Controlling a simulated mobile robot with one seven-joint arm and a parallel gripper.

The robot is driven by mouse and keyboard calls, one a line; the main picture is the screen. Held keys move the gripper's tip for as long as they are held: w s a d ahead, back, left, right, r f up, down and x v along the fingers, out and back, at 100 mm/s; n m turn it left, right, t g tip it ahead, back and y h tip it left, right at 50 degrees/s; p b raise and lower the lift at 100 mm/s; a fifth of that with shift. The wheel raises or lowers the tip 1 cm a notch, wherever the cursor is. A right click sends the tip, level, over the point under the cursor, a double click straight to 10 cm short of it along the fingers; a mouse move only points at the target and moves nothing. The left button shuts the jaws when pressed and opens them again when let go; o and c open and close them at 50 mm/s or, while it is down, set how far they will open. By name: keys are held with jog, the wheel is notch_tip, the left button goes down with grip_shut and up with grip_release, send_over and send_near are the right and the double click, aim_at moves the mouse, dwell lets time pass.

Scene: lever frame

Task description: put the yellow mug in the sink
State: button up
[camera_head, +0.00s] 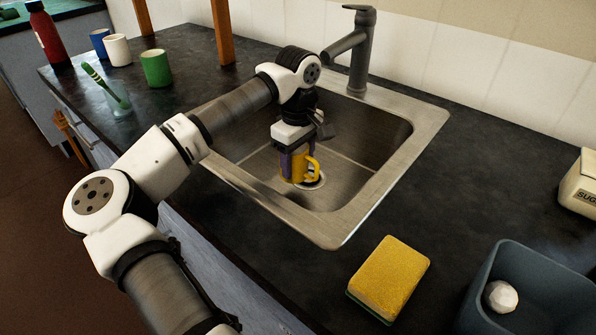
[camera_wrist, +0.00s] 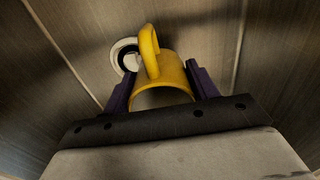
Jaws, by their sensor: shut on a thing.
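The yellow mug (camera_head: 298,169) is inside the sink basin, near the drain, with its handle toward the right in the head view. My gripper (camera_head: 297,158) points down into the basin and is shut on the mug. In the wrist view the mug (camera_wrist: 163,77) sits between the two purple fingers of my gripper (camera_wrist: 161,92), handle toward the drain. The steel sink (camera_head: 342,232) is set in the dark counter. I cannot tell whether the mug's base touches the basin floor.
A grey faucet (camera_head: 360,55) stands behind the sink. A yellow sponge (camera_head: 390,277) and a blue-grey bin (camera_head: 540,290) holding a white lump (camera_head: 501,297) are at the lower right. Green (camera_head: 156,68), white (camera_head: 117,50) and blue (camera_head: 100,42) cups, a glass (camera_head: 117,99) and a red bottle (camera_head: 46,33) stand left.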

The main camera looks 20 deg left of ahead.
aim_at(298, 172)
jog(key=shift+f, duration=2.05)
jog(key=o, duration=1.1)
notch_tip(298, 172, up, 12)
jog(key=shift+r, duration=0.15)
